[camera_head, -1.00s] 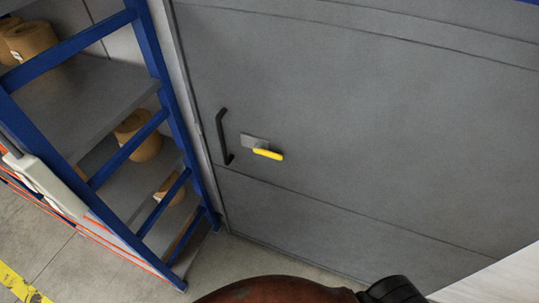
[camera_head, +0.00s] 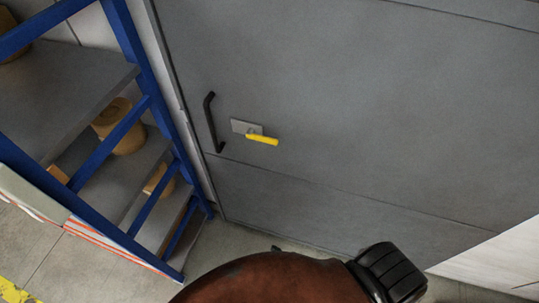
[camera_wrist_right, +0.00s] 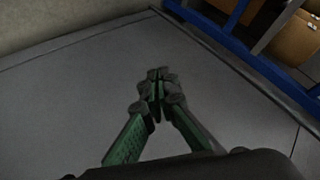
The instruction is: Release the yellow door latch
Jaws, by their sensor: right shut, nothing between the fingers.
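The yellow latch lever (camera_head: 262,140) sits on a small grey plate (camera_head: 241,126) on the large grey door (camera_head: 370,110) in the head view. It points right and slightly down. A black bar handle (camera_head: 211,122) stands just left of the plate. My right gripper (camera_wrist_right: 160,84) shows in the wrist view with its green and grey fingers together and nothing between them, in front of a plain grey panel. The latch is not in that view. In the head view my right arm fills the bottom middle, below the latch, and mostly hides the gripper. My left gripper is not seen.
A blue-framed shelf rack (camera_head: 134,40) with brown rolls (camera_head: 120,127) stands left of the door. It also shows at the upper right of the wrist view (camera_wrist_right: 246,50). Concrete floor (camera_head: 80,265) lies below. The door surface around the latch is clear.

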